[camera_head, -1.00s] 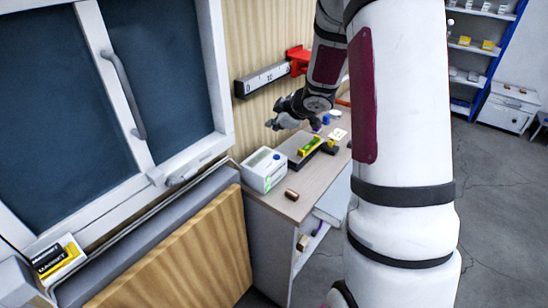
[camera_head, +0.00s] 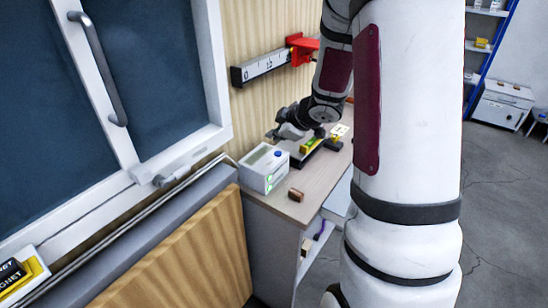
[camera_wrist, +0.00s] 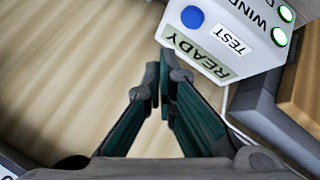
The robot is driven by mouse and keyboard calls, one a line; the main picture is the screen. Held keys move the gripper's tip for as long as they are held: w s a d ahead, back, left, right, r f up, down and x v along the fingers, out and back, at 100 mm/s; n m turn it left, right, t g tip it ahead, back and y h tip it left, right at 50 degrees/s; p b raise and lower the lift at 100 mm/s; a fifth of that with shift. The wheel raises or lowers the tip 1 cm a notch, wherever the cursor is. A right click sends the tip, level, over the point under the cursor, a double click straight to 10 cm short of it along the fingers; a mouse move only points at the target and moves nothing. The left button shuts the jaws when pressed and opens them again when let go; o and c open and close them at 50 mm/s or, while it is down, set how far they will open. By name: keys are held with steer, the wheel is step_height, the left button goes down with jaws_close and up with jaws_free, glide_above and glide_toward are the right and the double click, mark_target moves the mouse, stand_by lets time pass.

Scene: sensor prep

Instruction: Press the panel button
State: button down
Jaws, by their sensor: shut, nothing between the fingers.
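The panel is a white box (camera_head: 262,172) on the near left part of the wooden bench top. Its round blue button (camera_head: 279,153) sits on its top face. In the wrist view, the blue button (camera_wrist: 192,17) is near the top edge, with labels reading TEST and READY and lit green lights on the box (camera_wrist: 240,62). My gripper (camera_head: 277,135) is just behind and above the box in the head view. In the wrist view, my gripper's dark fingers (camera_wrist: 160,92) are shut and empty, pointing toward the box, with the button ahead of them. Contact is not seen.
A brown block (camera_head: 296,195) lies on the bench top (camera_head: 316,180) right of the box. A dark tray with a yellow-green item (camera_head: 308,146) is behind. A wall rail scale (camera_head: 265,66) with a red bracket is above. A window (camera_head: 165,60) stands at left.

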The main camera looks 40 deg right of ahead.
mark_target(276, 154)
steer(key=shift+f+b, duration=0.8)
steer(key=shift+f, duration=0.6)
stand_by(0.4)
steer(key=shift+f, duration=0.4)
steer(key=shift+f+b, duration=0.4)
stand_by(0.7)
steer(key=shift+r, duration=0.1)
steer(key=shift+r+p, duration=0.75)
steer(key=shift+p, duration=0.3)
step_height(276, 154, up, 4)
steer(key=p, duration=0.4)
steer(key=shift+s+r+p, duration=0.1)
steer(key=shift+r+p, duration=0.05)
steer(key=shift+p, duration=0.25)
steer(key=shift+r+p, duration=0.35)
steer(key=shift+p, duration=0.05)
